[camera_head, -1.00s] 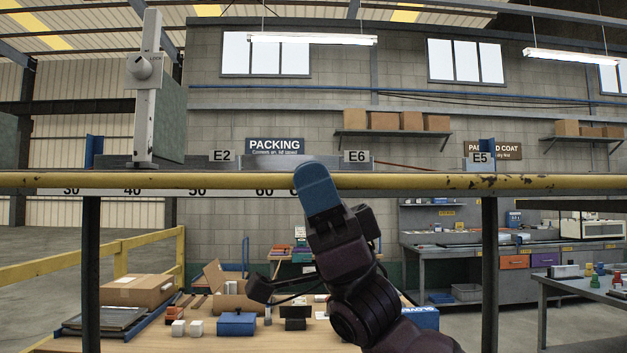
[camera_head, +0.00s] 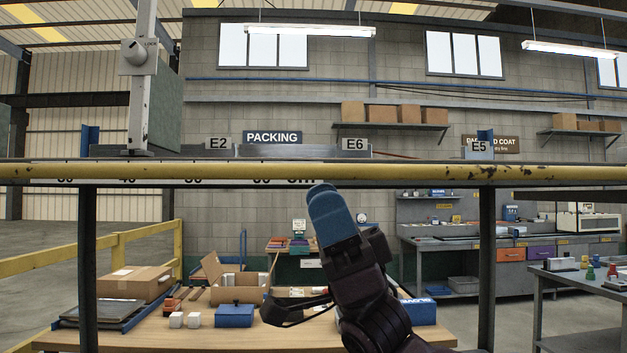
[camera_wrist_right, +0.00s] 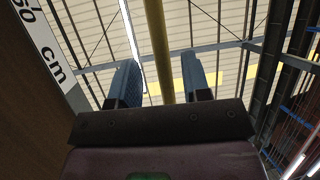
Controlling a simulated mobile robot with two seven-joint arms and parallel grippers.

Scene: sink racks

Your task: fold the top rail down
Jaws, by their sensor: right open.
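The top rail (camera_head: 400,172) is a long yellow bar with dark scuffs, running level across the head view. My right gripper (camera_head: 325,200), with blue fingers, points up just below the rail's middle, its tips close to the underside. In the right wrist view the two fingers (camera_wrist_right: 160,80) stand apart with nothing gripped. The yellow rail (camera_wrist_right: 157,40) runs through the gap between them in that picture; I cannot tell whether it lies between the pads or beyond them. My left gripper is not in view.
A grey post with a knob marked LOCK (camera_head: 138,57) rises behind the rail at left. Dark uprights (camera_head: 487,260) stand below the rail on both sides. A wooden table (camera_head: 270,340) with boxes (camera_head: 134,282) is below. A scale strip (camera_wrist_right: 45,50) shows in the wrist view.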

